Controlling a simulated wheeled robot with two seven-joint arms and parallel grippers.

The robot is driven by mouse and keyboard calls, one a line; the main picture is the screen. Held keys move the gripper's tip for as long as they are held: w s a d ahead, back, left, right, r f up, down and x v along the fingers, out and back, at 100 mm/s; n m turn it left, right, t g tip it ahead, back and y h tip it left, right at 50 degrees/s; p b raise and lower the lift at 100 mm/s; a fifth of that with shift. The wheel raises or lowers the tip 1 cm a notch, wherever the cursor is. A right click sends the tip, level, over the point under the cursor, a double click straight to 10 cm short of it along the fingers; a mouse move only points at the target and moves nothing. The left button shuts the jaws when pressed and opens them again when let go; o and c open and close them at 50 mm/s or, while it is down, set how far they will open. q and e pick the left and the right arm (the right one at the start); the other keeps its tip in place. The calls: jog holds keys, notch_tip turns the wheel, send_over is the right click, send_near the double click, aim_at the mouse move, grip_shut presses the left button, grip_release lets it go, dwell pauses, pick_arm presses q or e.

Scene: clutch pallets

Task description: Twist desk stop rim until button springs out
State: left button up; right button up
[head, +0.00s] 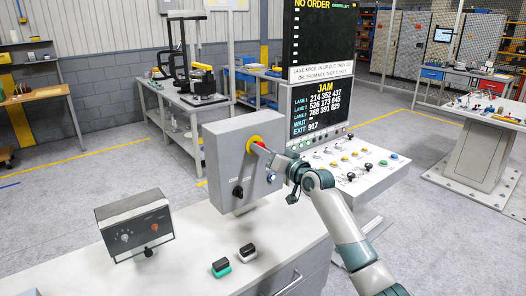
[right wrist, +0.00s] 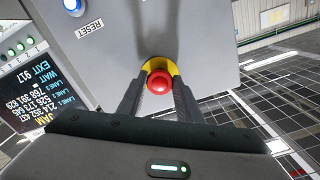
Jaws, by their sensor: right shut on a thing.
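The stop button, red with a yellow collar behind it, is on the face of a grey box. In the right wrist view the red button (right wrist: 159,81) shows between my fingers, and the yellow collar (right wrist: 160,65) shows behind it. In the head view the yellow collar (head: 255,141) shows near the box's upper right. My right gripper (right wrist: 159,88) is shut on the button's rim, one dark finger on each side; in the head view the gripper (head: 270,154) reaches it from the right. I cannot tell whether the button is in or out. My left gripper is not in view.
The grey box (head: 225,150) also carries a black knob (head: 238,191) and a blue lamp (head: 271,177) by a RESET label. A smaller control box (head: 135,226) and two rocker switches stand on the desk. A sloped button panel (head: 350,165) lies to the right.

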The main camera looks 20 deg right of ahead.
jog(key=shift+r, duration=0.1)
jog(key=o, duration=1)
jog(key=shift+o, duration=0.2)
jog(key=b+v, duration=0.5)
jog(key=v, duration=1.2)
jog(key=shift+s+b, duration=0.15)
jog(key=shift+b, duration=0.2)
